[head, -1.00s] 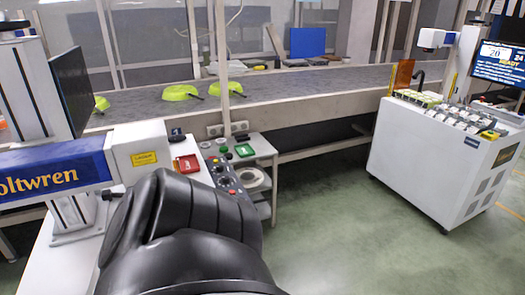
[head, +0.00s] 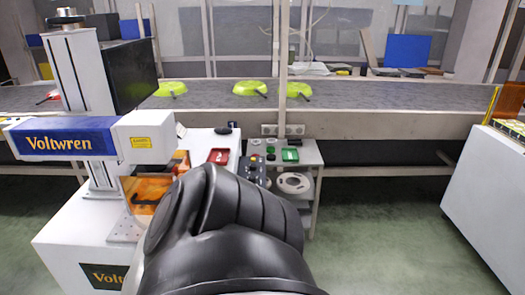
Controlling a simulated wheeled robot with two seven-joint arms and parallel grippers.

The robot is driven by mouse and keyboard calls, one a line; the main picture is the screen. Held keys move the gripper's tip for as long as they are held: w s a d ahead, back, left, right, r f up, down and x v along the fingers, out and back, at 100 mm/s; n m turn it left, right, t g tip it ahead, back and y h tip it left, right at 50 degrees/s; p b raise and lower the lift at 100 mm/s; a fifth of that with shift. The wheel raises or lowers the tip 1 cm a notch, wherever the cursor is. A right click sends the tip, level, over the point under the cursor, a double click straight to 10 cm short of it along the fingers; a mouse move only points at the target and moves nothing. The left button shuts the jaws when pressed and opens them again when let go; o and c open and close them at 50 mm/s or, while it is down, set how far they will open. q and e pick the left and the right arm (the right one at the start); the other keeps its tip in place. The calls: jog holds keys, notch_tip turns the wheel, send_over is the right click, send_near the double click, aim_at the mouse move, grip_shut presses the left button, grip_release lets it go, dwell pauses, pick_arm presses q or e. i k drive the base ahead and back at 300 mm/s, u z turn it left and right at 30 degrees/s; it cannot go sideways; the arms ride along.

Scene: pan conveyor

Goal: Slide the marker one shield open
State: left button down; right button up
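The laser marker (head: 60,139) with the Voltwren label stands at the left on a white cabinet (head: 70,225). I cannot tell from a label whether it is marker one. An orange see-through shield (head: 147,190) shows below its head, partly hidden behind a black part of my own arm. I cannot tell whether the shield is open or closed. Neither of my grippers shows in the head view; only the black arm part fills the lower middle.
A conveyor (head: 400,95) runs across the back with green pans (head: 250,88) on it. A white cabinet (head: 490,180) stands at right; the floor between is clear.

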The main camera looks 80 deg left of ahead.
aim_at(186, 165)
jog(key=u, duration=3.15)
jog(key=i, duration=1)
jog(key=k, duration=1)
jog(key=u, duration=2.05)
jog(key=i, duration=1.05)
jog(key=z, duration=0.5)
